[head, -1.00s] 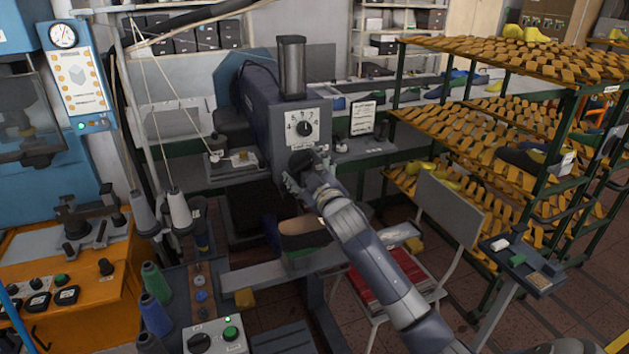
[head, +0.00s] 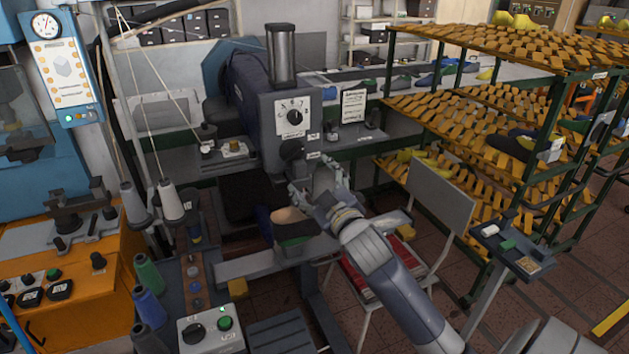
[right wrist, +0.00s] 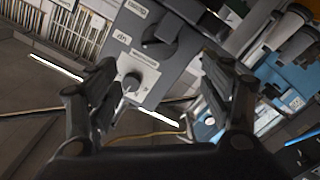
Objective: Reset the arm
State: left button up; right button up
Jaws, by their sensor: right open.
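My right gripper (head: 316,176) is open and empty in the head view, just below and right of the black knob (head: 292,150) on the grey-blue machine (head: 259,113). A white dial plate (head: 293,117) sits above that knob. In the right wrist view, the open fingers of my right gripper (right wrist: 160,65) frame a grey panel with a dark knob (right wrist: 160,43) and a second small round control (right wrist: 132,82). Nothing is between the fingers. My left gripper is not in view.
A shoe on a last (head: 295,222) sits just below my right gripper. A grey chair (head: 440,200) and a shelf rack with yellow slats (head: 470,130) stand to the right. A control box with a green button (head: 224,323) and thread spools (head: 149,272) are at lower left.

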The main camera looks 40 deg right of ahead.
dwell(0.3)
notch_tip(320, 180, down, 26)
jog(key=g+y+b, duration=0.1)
jog(key=g+b, duration=0.2)
jog(key=g, duration=0.1)
jog(key=s+a+f+m+g+y+b, duration=0.15)
jog(key=s+f, duration=0.25)
jog(key=f, duration=0.7)
jog(key=s+a+f+g+b, duration=0.15)
jog(key=s+f, duration=0.25)
jog(key=f, duration=0.7)
jog(key=s+a+f+g+b, duration=0.1)
jog(key=s+a+f+g, duration=0.15)
jog(key=s+f, duration=0.65)
jog(key=s+a+f+g+b, duration=0.2)
jog(key=s+a+f, duration=0.2)
jog(key=s+f, duration=0.5)
jog(key=s+a+f+g+b, duration=0.1)
jog(key=s+a+f, duration=0.1)
jog(key=s+f, duration=0.3)
jog(key=s+a+f+g+y+b, duration=0.1)
jog(key=s+f, duration=0.4)
jog(key=s, duration=0.6)
jog(key=s+a+f+g+y+b, duration=0.1)
jog(key=s+a+f+g, duration=0.2)
jog(key=s, duration=0.4)
notch_tip(320, 180, down, 2)
jog(key=shift+s+a+f, duration=0.1)
jog(key=shift+s+a, duration=0.3)
jog(key=shift+a, duration=0.1)
